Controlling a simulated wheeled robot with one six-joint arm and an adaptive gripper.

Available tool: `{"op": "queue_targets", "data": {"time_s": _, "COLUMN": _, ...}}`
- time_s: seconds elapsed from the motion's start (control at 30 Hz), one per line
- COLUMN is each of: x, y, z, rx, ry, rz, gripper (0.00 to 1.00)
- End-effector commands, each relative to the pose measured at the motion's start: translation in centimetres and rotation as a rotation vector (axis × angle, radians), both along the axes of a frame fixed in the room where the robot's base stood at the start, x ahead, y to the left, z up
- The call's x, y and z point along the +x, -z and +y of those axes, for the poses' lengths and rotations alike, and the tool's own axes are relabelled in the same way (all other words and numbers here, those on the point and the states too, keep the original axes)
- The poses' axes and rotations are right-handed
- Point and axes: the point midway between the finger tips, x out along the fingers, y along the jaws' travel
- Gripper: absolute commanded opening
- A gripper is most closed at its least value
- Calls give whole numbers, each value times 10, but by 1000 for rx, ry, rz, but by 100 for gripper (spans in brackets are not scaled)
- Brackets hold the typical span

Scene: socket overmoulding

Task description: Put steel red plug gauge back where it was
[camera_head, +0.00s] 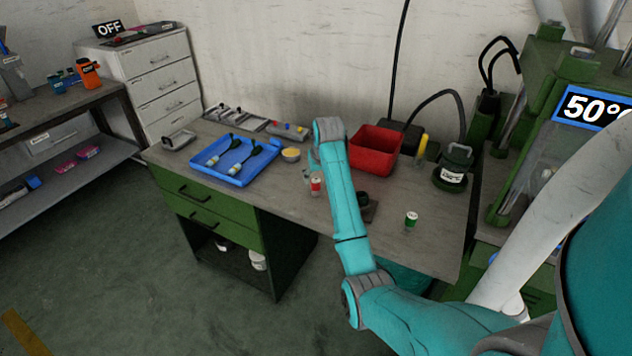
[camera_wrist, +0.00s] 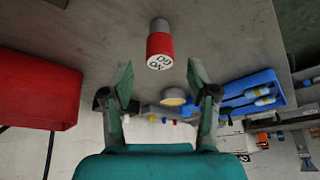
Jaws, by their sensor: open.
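In the head view my gripper (camera_head: 307,177) is partly hidden by my arm. The frames do not show contact with the gauge.
A green-banded gauge (camera_head: 411,220) stands to the right on the workbench (camera_head: 300,225). A dark block (camera_head: 367,206) lies beside my arm.

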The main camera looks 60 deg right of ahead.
Motion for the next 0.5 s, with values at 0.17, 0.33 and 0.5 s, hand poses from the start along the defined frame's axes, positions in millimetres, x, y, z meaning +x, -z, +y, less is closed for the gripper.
{"op": "queue_targets", "data": {"time_s": 0.17, "x": -10, "y": -35, "z": 9, "rx": -2, "ry": 0, "rz": -2, "gripper": 59}}
{"op": "queue_targets", "data": {"time_s": 0.33, "x": -18, "y": -58, "z": 15, "rx": -1, "ry": 0, "rz": -2, "gripper": 59}}
{"op": "queue_targets", "data": {"time_s": 0.5, "x": -22, "y": -70, "z": 19, "rx": -1, "ry": 0, "rz": -1, "gripper": 59}}
